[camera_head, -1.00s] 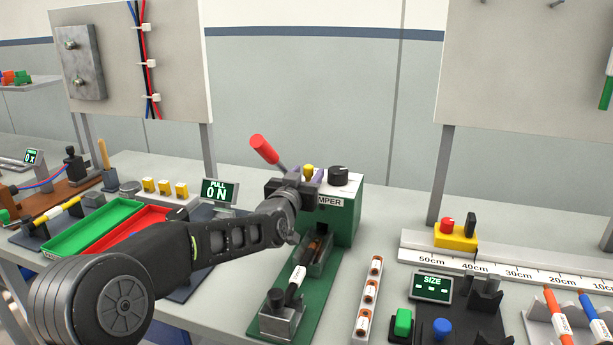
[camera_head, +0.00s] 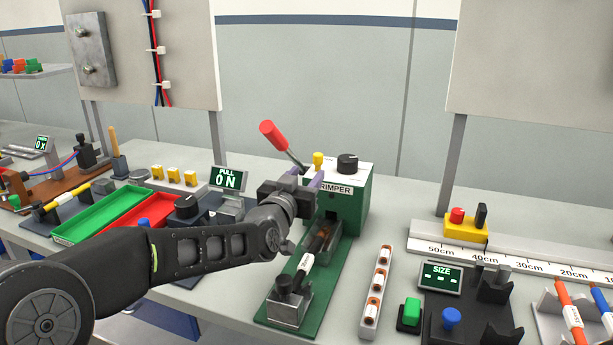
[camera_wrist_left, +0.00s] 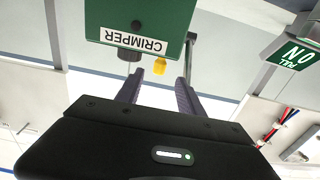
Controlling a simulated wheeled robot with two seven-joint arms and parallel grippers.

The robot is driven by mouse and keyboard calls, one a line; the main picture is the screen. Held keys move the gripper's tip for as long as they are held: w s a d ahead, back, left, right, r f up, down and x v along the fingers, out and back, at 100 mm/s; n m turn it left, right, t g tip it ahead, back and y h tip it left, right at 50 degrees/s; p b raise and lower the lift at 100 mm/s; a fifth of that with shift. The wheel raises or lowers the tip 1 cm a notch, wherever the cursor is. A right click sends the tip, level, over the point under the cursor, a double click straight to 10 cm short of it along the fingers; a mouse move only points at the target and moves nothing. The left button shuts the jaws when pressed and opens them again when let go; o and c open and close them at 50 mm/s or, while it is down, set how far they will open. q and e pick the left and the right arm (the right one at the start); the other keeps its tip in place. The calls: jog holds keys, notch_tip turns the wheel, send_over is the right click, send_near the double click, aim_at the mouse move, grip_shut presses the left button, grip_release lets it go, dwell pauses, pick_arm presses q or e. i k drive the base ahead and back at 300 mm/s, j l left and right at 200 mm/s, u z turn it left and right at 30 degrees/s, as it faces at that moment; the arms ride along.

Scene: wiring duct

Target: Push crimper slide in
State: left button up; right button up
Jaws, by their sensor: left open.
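The crimper (camera_head: 351,206) is a green box with a white top, a black knob and a yellow button, on a green base plate. Its red-handled lever (camera_head: 273,135) leans up and left. On the base plate a slide block (camera_head: 289,303) stands at the near end, with a cable piece (camera_head: 305,262) lying from it toward the crimper's mouth. My left gripper (camera_head: 304,181) is open and empty, at the crimper's left front edge and above the slide track. In the left wrist view its two fingers (camera_wrist_left: 157,92) point at the upside-down crimper (camera_wrist_left: 142,22). My right gripper is not in view.
A white strip with ferrules (camera_head: 375,290) lies right of the base plate. The size gauge (camera_head: 441,275) and a ruler (camera_head: 520,257) are at right.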

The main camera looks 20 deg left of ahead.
aim_at(286, 309)
jog(key=k+j, duration=0.65)
jog(key=k, duration=0.25)
